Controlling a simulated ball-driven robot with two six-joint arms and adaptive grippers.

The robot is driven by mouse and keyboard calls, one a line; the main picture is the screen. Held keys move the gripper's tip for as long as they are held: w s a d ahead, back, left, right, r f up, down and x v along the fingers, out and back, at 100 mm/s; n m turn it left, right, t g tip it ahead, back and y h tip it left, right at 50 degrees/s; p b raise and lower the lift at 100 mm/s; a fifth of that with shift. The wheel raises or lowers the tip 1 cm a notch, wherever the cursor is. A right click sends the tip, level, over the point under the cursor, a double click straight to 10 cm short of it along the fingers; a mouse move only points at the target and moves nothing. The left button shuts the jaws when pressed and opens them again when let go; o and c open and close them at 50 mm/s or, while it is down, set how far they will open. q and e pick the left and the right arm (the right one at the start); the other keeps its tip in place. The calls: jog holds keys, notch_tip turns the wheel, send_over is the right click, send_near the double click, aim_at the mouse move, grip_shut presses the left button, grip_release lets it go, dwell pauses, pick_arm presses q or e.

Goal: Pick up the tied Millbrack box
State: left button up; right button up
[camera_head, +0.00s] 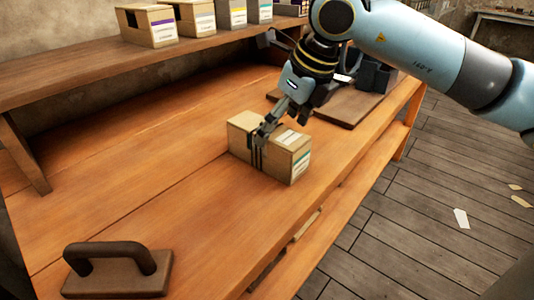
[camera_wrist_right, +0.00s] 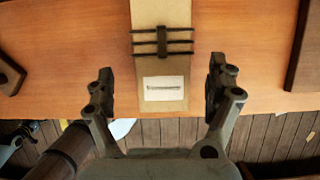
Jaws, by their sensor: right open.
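A tan cardboard box (camera_head: 285,162) tied with dark bands sits on the wooden bench. It has a pale label on top and a label with a teal stripe on its end; I cannot read the name. In the right wrist view the tied box (camera_wrist_right: 160,104) lies between and beyond the fingers, its dark bands crossing near the top. My right gripper (camera_head: 266,130) is over the box from above, and its fingers (camera_wrist_right: 160,82) are open, with visible gaps on both sides of the box. Contact is not visible.
Several similar boxes (camera_head: 148,25) stand on the raised shelf (camera_head: 75,64). A dark block with a handle (camera_head: 118,270) lies at the bench's near left. A dark board (camera_head: 346,107) with dark equipment is behind the box. Bench (camera_head: 130,165) left of the box is clear.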

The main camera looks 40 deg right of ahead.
jog(key=x, duration=0.7)
jog(key=shift+w+d+b, duration=0.1)
jog(key=shift+w+b, duration=0.25)
jog(key=shift+c, duration=0.2)
jog(key=shift+r, duration=0.1)
jog(key=c, duration=1.3)
